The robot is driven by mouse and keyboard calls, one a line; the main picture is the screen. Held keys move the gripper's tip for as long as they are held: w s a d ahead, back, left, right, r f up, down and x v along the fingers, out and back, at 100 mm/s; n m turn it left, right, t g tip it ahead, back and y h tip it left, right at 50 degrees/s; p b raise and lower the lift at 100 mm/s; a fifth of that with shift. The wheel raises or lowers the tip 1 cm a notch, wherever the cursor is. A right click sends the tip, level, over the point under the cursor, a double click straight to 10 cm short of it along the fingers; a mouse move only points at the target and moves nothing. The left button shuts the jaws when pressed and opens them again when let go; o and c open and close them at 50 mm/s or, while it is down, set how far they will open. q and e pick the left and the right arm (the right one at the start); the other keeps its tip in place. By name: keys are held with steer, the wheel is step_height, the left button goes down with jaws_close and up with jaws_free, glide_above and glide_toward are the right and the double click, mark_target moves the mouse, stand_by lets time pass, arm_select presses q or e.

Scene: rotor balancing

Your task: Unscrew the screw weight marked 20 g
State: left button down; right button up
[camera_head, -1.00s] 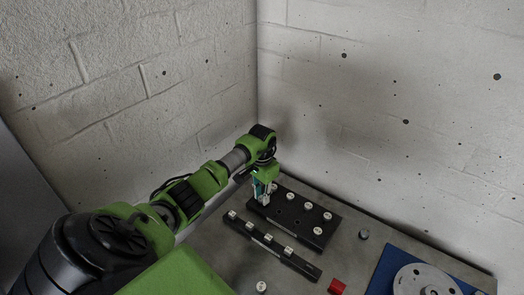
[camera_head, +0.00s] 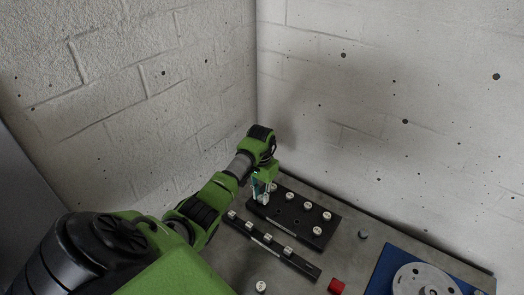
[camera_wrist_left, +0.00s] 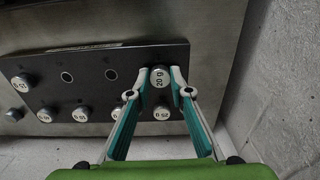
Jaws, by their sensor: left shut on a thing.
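The screw weight marked 20 g (camera_wrist_left: 159,77) is a short silvery cylinder with a white top, at the edge of a black block (camera_wrist_left: 90,91). My left gripper (camera_wrist_left: 160,74) has its two teal fingers around it, one fingertip on each side, shut on it. I cannot tell whether the weight still sits in its hole. In the head view my left gripper (camera_head: 262,198) points down at the near left end of the black block (camera_head: 291,216). Other marked weights sit on the block, one (camera_wrist_left: 161,112) close beside the fingers. My right gripper is not in view.
A black rail (camera_head: 290,258) with several weights lies in front of the block. Walls stand close behind.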

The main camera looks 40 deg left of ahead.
arm_select(q)
steer(key=shift+r, duration=0.2)
steer(key=shift+r, duration=0.75)
steer(key=shift+s+r, duration=0.1)
steer(key=shift+r, duration=2.45)
